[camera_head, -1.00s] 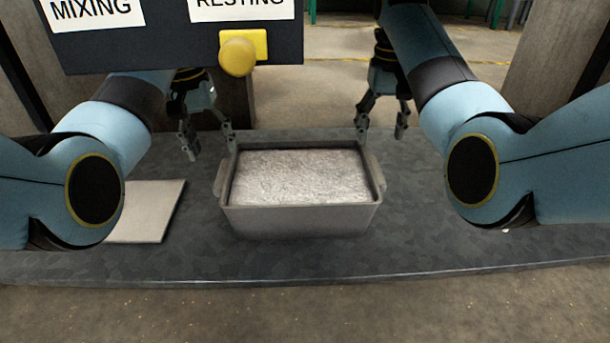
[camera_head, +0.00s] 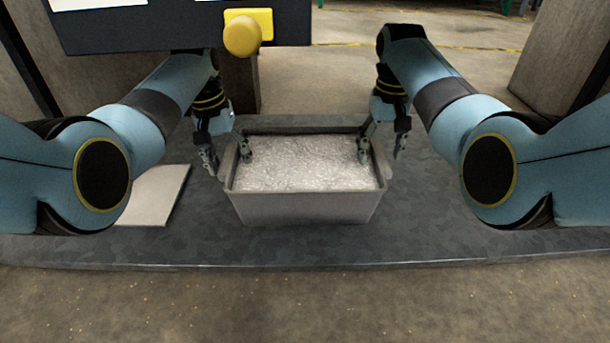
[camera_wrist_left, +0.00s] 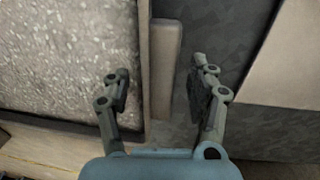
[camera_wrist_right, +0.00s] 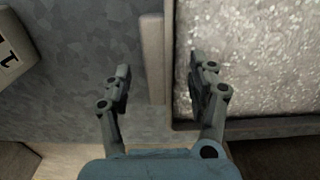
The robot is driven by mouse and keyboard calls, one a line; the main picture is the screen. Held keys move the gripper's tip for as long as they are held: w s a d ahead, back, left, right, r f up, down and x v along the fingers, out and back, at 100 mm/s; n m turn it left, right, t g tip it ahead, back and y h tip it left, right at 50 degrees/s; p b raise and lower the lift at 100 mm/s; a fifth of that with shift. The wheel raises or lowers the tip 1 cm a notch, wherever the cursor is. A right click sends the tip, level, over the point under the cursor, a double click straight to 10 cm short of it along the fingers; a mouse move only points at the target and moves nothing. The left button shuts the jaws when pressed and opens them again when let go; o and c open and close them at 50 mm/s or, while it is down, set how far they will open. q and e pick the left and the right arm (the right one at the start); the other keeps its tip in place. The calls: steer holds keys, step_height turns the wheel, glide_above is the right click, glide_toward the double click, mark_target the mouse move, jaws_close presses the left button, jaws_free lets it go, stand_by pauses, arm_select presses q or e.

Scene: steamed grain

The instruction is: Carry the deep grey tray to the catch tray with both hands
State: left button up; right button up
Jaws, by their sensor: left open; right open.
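The deep grey tray (camera_head: 300,208) stands on the dark table, full of a pale, grainy, shiny mass (camera_head: 305,163). My left gripper (camera_head: 228,160) is open at the tray's left side, one finger over the contents and one outside. In the left wrist view the left handle (camera_wrist_left: 164,65) lies between the open fingers (camera_wrist_left: 160,90). My right gripper (camera_head: 382,152) is open at the right side, its fingers likewise on either side of the wall. In the right wrist view the right handle (camera_wrist_right: 153,60) lies between the fingers (camera_wrist_right: 158,90). I cannot make out a catch tray.
A pale flat slab (camera_head: 157,195) lies on the table (camera_head: 300,248) left of the tray. A dark sign panel with a yellow knob (camera_head: 242,36) hangs at the upper left. A small marked block (camera_wrist_right: 12,50) shows in the right wrist view.

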arm_select(q)
steer(key=shift+d+f, duration=0.15)
steer(key=shift+f, duration=0.9)
arm_select(e)
steer(key=shift+f, duration=1.05)
arm_select(q)
jaws_close()
arm_select(e)
jaws_close()
steer(key=shift+d, duration=0.1)
